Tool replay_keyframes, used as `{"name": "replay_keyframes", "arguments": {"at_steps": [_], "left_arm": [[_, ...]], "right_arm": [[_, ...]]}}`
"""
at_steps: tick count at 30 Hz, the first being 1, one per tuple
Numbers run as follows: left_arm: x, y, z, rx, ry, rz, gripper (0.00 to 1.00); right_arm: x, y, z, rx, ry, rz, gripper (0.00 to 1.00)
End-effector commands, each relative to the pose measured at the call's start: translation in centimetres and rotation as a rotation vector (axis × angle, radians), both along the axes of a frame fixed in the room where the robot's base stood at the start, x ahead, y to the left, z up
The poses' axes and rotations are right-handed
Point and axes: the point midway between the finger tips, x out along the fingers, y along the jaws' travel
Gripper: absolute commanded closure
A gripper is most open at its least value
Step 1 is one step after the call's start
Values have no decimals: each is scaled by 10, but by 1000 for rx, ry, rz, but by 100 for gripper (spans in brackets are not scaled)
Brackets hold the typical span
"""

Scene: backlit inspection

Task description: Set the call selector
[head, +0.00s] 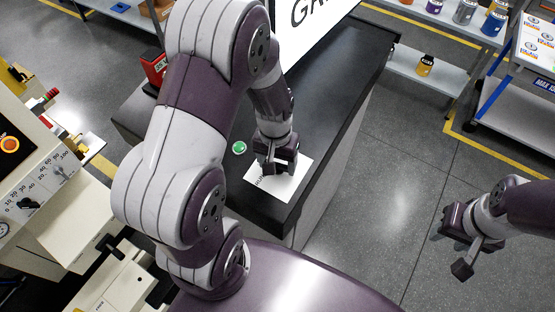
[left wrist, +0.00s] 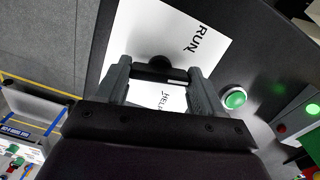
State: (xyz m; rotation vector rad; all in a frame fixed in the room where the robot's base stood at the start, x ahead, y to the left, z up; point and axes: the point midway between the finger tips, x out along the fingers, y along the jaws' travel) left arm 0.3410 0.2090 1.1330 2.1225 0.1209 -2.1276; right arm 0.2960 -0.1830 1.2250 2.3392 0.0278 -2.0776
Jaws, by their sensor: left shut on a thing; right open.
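The call selector is a dark knob (left wrist: 160,66) on a white label plate (head: 293,188) on the dark bench top. The plate also shows in the left wrist view (left wrist: 140,32), with the words RUN and HELP readable. My left gripper (head: 280,163) reaches down over the plate. In the left wrist view its two fingers (left wrist: 158,88) stand on either side of the knob, shut on it. They partly hide the knob, and I cannot tell which word it points to. My right gripper (head: 462,248) is open and empty above the floor at the right.
A green button (head: 239,148) sits on the bench top (head: 335,95) left of the plate. A red box (head: 154,68) and a lit sign (head: 305,20) stand farther back. A machine panel with dials (head: 30,190) is at the left. Open floor (head: 405,170) lies right of the bench.

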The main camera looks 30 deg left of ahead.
Motion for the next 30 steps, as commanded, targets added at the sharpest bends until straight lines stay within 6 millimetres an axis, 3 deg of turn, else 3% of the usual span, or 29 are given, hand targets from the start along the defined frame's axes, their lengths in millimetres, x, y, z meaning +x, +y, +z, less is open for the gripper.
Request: {"name": "replay_keyframes", "arguments": {"at_steps": [18, 30], "left_arm": [[1, 2, 1, -90, 2, 552, 62], [1, 3, 1, -126, 4, 768, 62]], "right_arm": [[0, 0, 3, 0, 0, 0, 57], [0, 0, 1, 0, 0, 0, 57]]}}
